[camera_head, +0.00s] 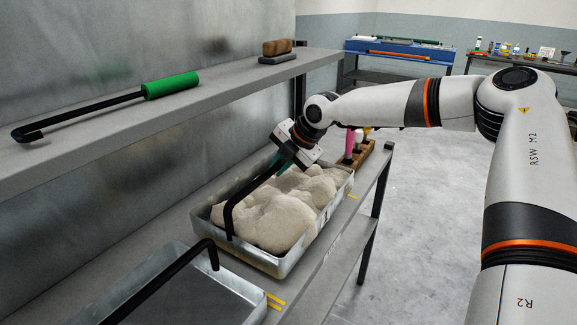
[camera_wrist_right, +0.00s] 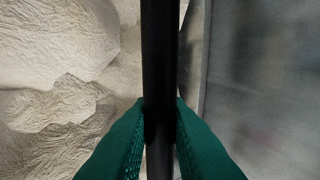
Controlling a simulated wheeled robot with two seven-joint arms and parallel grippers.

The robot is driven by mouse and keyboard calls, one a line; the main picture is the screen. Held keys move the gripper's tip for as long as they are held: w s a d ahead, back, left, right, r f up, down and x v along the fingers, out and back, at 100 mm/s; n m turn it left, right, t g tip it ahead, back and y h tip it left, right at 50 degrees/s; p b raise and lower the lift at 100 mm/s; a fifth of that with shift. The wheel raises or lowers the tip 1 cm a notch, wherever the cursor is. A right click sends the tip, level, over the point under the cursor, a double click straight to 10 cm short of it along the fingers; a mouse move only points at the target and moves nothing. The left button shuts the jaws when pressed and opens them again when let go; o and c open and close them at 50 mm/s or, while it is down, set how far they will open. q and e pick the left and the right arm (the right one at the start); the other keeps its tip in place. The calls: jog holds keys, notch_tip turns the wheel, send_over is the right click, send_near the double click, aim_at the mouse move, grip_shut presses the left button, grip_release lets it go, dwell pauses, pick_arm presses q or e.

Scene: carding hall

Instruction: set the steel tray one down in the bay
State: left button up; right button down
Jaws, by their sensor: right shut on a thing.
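A steel tray (camera_head: 282,268) heaped with off-white fibre lumps (camera_head: 275,222) is on or just above the grey lower shelf; I cannot tell if it touches. A black bar handle (camera_head: 238,205) arches over it. My right gripper (camera_head: 284,164) is shut on this handle at the tray's far part. In the right wrist view the green fingers (camera_wrist_right: 160,130) close on both sides of the black bar, with fibre at left and grey metal at right. Yellow marks (camera_head: 275,300) lie on the shelf edge by the tray's near corner. My left gripper is out of view.
A second steel tray (camera_head: 238,298) with a black handle stands close in front, looking empty where visible. A wooden block with bottles (camera_head: 360,155) stands behind. The upper shelf (camera_head: 100,130) holds a green-handled hook (camera_head: 172,86) and a brush (camera_head: 278,50). Open floor is right.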

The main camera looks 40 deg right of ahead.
jog(key=shift+f+b, duration=0.75)
jog(key=shift+f, duration=1)
jog(key=c, duration=1.3)
grip_release()
jog(key=shift+s+f, duration=0.1)
